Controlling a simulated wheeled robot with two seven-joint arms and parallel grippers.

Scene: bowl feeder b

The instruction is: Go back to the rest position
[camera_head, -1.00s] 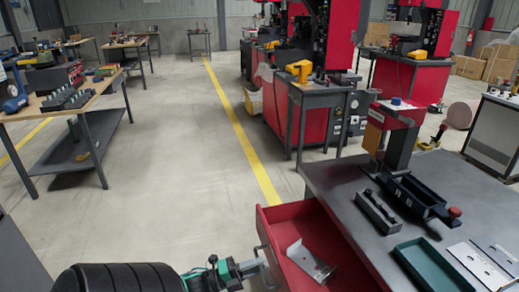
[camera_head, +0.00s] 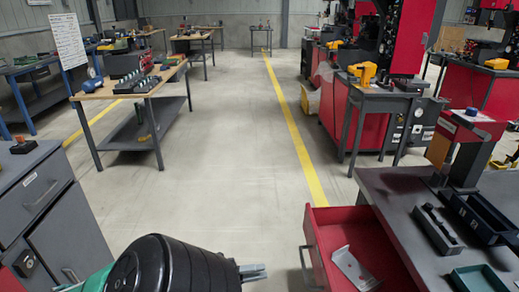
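My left gripper (camera_head: 253,271) shows at the bottom of the head view, past the dark rounded end of my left arm (camera_head: 175,268). Its grey fingers point right, toward the red drawer (camera_head: 318,232). There is a gap between the fingertips and the drawer's handle (camera_head: 306,268), with nothing seen held. The fingers lie close together in the picture, and I cannot tell if they are open or shut. The drawer stands pulled out from the dark workbench (camera_head: 400,190), with a grey metal bracket (camera_head: 352,268) lying inside. My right gripper is not in view.
The workbench carries a black holder (camera_head: 438,230), a dark tray (camera_head: 480,215) and a green tray (camera_head: 478,280). A grey cabinet (camera_head: 50,205) stands at left. A wooden-topped table (camera_head: 125,92) is farther back. The floor (camera_head: 220,180) between is clear.

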